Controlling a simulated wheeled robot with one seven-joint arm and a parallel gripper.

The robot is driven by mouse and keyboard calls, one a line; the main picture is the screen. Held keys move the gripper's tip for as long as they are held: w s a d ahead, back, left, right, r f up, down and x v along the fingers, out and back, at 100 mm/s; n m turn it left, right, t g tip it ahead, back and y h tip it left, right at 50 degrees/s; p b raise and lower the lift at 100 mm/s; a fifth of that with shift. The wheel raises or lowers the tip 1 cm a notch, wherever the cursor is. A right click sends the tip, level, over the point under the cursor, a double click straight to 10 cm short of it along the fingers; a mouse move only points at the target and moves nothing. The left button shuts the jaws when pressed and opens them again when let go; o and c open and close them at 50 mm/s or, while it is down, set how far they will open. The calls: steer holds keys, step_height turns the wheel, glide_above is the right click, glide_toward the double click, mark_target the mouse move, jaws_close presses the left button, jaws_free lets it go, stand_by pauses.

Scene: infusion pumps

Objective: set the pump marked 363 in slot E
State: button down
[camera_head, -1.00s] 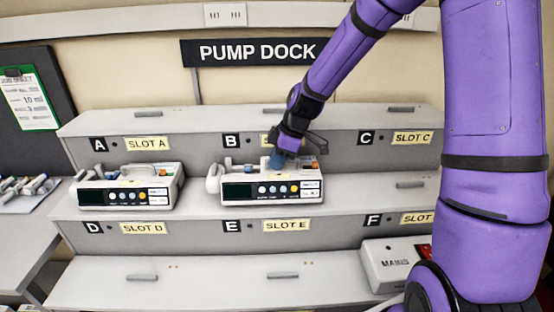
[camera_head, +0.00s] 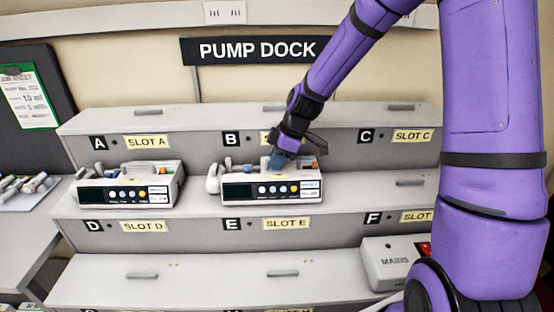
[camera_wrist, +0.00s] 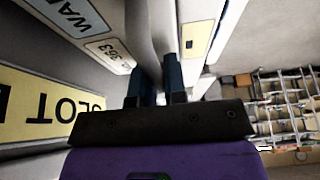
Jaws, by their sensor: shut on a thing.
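A white pump (camera_head: 271,195) with a dark screen and coloured buttons is on the middle shelf in front of the slot B label. In the wrist view a tag reading 363 (camera_wrist: 110,55) shows on the pump close to the fingers. My gripper (camera_head: 279,160) reaches down from above and is shut on the pump's handle; its blue fingers (camera_wrist: 159,82) show in the wrist view. I cannot tell whether the pump is lifted off the shelf. The slot E label (camera_head: 287,223) is on the riser below, and the shelf (camera_head: 220,263) in front of it is empty.
Another pump (camera_head: 128,190) stands in front of slot A. A white MAINS box (camera_head: 395,262) with a red part sits in front of slot F, right of slot E. The slot D shelf is clear. A clipboard (camera_head: 27,98) hangs at left.

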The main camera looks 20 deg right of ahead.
steer(key=shift+f, duration=0.15)
steer(key=c, duration=1.1)
jaws_free()
steer(key=shift+f, duration=0.1)
steer(key=v, duration=1.1)
steer(key=s+d+r+m+t+h, duration=0.1)
steer(key=s+r+m, duration=0.3)
steer(key=s, duration=0.5)
steer(key=s+d+r+m+t+h, duration=0.1)
steer(key=s+r+m, duration=0.3)
steer(key=s, duration=0.5)
steer(key=s+d+r+m+t+h, duration=0.1)
steer(key=s+r+m, duration=0.4)
steer(key=s, duration=0.5)
steer(key=shift+m+t+h, duration=0.4)
steer(key=shift+m+h, duration=0.2)
steer(key=shift+m, duration=0.1)
